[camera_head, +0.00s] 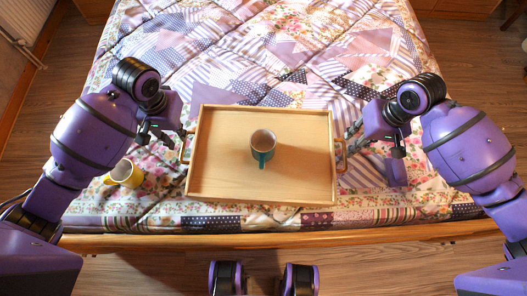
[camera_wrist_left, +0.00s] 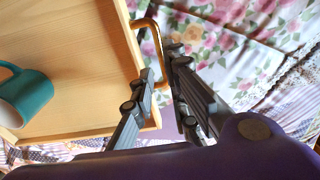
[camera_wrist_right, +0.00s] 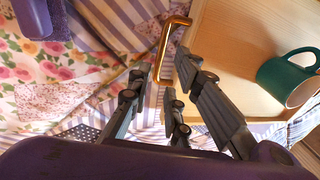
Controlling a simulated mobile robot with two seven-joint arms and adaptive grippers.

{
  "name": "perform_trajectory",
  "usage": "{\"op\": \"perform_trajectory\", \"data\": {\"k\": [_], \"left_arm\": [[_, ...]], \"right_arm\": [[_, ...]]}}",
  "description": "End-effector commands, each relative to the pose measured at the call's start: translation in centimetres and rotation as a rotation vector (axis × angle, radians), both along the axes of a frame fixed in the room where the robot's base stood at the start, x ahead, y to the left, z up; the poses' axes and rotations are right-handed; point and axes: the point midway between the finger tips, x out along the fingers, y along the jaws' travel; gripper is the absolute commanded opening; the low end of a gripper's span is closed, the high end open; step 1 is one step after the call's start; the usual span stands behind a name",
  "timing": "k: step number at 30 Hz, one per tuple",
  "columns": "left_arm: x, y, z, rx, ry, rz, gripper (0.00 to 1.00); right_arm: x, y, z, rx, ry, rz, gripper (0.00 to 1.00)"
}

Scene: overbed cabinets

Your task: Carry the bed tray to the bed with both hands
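The wooden bed tray (camera_head: 220,175) is over the foot end of the quilted bed (camera_head: 235,55) and looks level. It appears to rest on the quilt, though its underside is hidden. A teal mug (camera_head: 262,145) stands upright on it. My left gripper (camera_head: 180,138) is at the tray's left brass handle (camera_wrist_left: 154,45), with its fingers apart on either side of it. My right gripper (camera_head: 349,135) is at the right brass handle (camera_wrist_right: 163,45). Its fingers are also apart, with the handle between them.
A yellow mug (camera_head: 126,173) lies on the quilt left of the tray, below my left forearm. The wooden bed edge (camera_head: 270,241) runs along the front. The quilt behind the tray is clear. A radiator (camera_head: 20,35) is at the far left wall.

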Motion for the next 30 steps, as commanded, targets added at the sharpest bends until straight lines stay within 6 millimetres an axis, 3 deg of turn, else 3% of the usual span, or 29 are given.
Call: {"op": "perform_trajectory", "data": {"k": [13, 24, 30], "left_arm": [[-0.5, 0.2, -0.6, 0.005, 0.021, 0.011, 0.14], [-0.5, 0.2, -5.8, 0.006, 0.021, 0.011, 0.14], [-0.5, 0.1, -7.6, 0.004, 0.019, 0.010, 0.14]], "right_arm": [[-0.5, 0.1, -0.5, -0.002, 0.020, -0.010, 0.19], [-0.5, 1.1, -5.7, -0.001, 0.021, -0.009, 0.19], [-0.4, 1.4, -7.4, -0.002, 0.019, -0.010, 0.19]]}}
